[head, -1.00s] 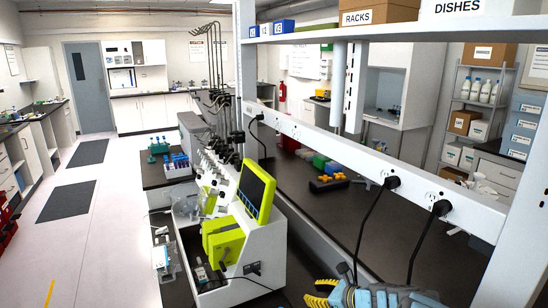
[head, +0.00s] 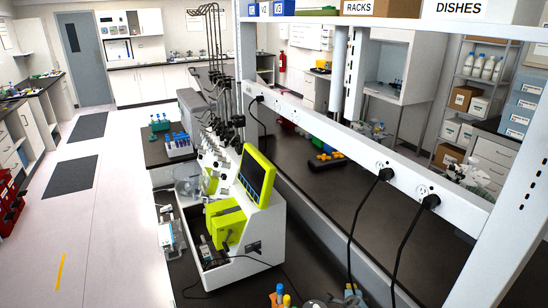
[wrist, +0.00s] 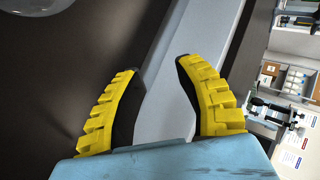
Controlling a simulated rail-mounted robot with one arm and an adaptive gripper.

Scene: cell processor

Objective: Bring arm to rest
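My gripper (wrist: 158,68) is open and empty in the wrist view. Its two yellow ribbed fingers stand apart, with a pale bar and a dark surface behind them. I cannot make out the gripper in the head view now. The white cell processor (head: 263,222) with a lime-green framed screen (head: 256,175) stands on the dark bench in the head view.
A white rail (head: 330,140) with sockets and black cables crosses the bench on the right. A shelf (head: 400,22) with labelled boxes hangs above. Small capped bottles (head: 280,298) show at the bottom edge. The floor aisle (head: 115,220) at left is clear.

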